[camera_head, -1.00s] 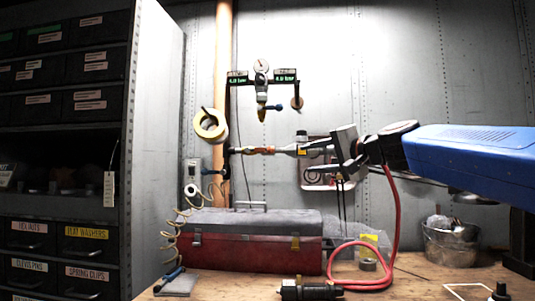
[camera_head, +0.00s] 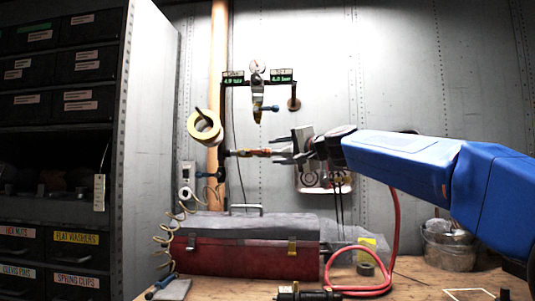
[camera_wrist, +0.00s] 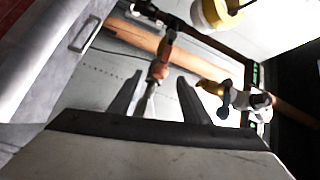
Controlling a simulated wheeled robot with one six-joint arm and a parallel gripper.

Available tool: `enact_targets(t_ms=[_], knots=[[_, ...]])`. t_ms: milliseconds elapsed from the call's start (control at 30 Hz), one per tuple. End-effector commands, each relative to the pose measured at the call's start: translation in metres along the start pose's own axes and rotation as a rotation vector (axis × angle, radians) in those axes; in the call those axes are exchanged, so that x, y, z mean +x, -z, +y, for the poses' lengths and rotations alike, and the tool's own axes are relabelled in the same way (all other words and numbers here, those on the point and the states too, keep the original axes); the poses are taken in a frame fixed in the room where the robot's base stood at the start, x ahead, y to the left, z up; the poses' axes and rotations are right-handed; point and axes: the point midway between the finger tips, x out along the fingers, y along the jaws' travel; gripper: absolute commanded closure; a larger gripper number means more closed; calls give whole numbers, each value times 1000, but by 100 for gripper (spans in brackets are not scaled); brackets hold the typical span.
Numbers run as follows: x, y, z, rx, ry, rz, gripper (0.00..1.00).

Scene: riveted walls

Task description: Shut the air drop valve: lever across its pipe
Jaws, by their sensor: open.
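A lever with an orange-red sleeve (camera_head: 250,153) sticks out sideways, to the right, from the lower part of a thin dark upright pipe (camera_head: 222,118). It lies roughly level, across that pipe. In the wrist view the lever (camera_wrist: 158,72) points toward my gripper (camera_wrist: 155,100), its bare metal end between the two fingers. My gripper (camera_head: 287,150) is open, just right of the lever in the head view. I cannot tell whether a finger touches it. A small blue handle (camera_head: 269,109) sits higher, below the gauge (camera_head: 257,67); it also shows in the wrist view (camera_wrist: 223,106).
A yellow roll (camera_head: 204,127) hangs by a tan pipe (camera_head: 219,50). A red toolbox (camera_head: 245,257) stands below, beside a coiled hose (camera_head: 169,226). A red hose (camera_head: 393,228) hangs beneath my arm. A bucket (camera_head: 450,246) is at right, a drawer cabinet (camera_head: 75,150) at left.

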Motion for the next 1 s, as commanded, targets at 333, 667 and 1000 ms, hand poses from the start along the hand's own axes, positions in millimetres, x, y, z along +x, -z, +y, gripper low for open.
enact_targets(t_ms=[333,667,1000], knots=[[48,0,0,0,0,-1,57],[60,-1,0,0,0,-1,57],[60,0,0,0,0,-1,95]])
